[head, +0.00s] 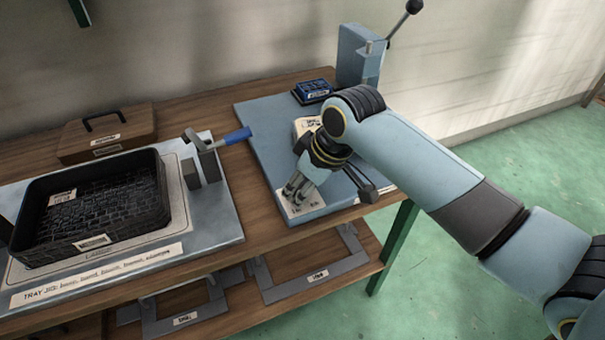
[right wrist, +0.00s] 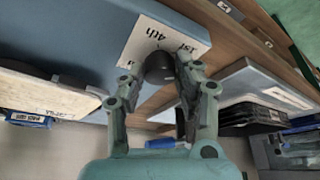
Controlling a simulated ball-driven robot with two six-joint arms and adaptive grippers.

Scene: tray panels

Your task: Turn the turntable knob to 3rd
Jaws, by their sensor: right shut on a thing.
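The turntable knob (right wrist: 160,66) is dark and rounded. It sits by a white label card (right wrist: 146,36) on a blue-grey panel (right wrist: 70,30); "1st" and "4th" can be read on the card. My right gripper (right wrist: 161,76) is shut on the knob, one finger on each side. In the head view my right gripper (head: 295,190) reaches down to the card (head: 312,203) at the panel's front end and hides the knob. Which mark the knob points to cannot be told. My left gripper is not in view.
A black tray (head: 160,190) sits on a jig plate at left, beside a clamp with a blue handle (head: 237,136). A wooden box (head: 108,135) stands behind it. A blue-grey lever press (head: 358,55) and a small blue tray (head: 313,90) stand at the panel's back.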

